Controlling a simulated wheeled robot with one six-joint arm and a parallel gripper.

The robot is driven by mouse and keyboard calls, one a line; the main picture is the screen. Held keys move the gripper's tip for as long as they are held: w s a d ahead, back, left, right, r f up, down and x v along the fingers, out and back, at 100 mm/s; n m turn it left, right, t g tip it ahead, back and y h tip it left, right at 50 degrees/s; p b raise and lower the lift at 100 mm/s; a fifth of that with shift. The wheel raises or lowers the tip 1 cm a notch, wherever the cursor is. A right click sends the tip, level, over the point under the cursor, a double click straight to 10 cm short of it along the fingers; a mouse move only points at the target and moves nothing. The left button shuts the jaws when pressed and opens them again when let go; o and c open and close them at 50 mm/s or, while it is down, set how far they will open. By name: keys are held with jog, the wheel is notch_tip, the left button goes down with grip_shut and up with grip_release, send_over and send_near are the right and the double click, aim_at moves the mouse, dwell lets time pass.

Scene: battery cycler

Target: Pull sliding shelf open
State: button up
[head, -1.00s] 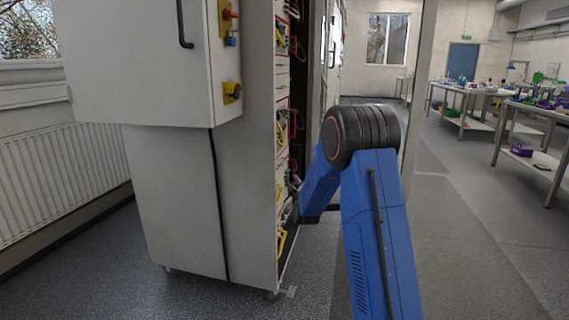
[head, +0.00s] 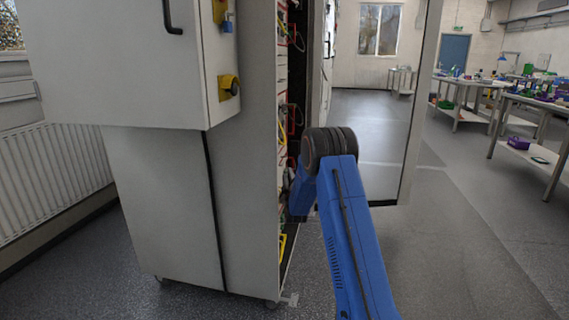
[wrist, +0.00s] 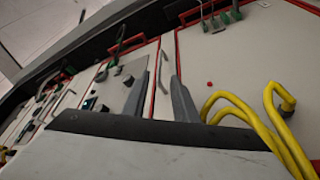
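The tall grey cabinet (head: 165,195) holds a stack of shelves, their fronts (head: 283,130) seen nearly edge-on in the head view. In the wrist view the shelf fronts are pale panels with red edging (wrist: 245,55). My gripper (wrist: 158,88) points at these fronts, its two dark fingers apart. A slim metal handle (wrist: 164,72) shows beyond the gap between the fingertips. I cannot tell whether the fingers touch it. In the head view my gripper is hidden behind my blue arm and the cabinet edge.
Yellow cables (wrist: 275,120) loop close to the right finger. Green connectors (wrist: 222,18) sit along a shelf edge. The cabinet's open door (head: 415,110) stands right of my arm. Benches (head: 535,105) are far right. The floor (head: 470,240) right of my arm is clear.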

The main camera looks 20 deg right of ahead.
aim_at(285, 161)
jog(key=x, duration=1.2)
jog(key=shift+w, duration=0.1)
jog(key=shift+c, duration=0.2)
grip_shut()
dwell(0.9)
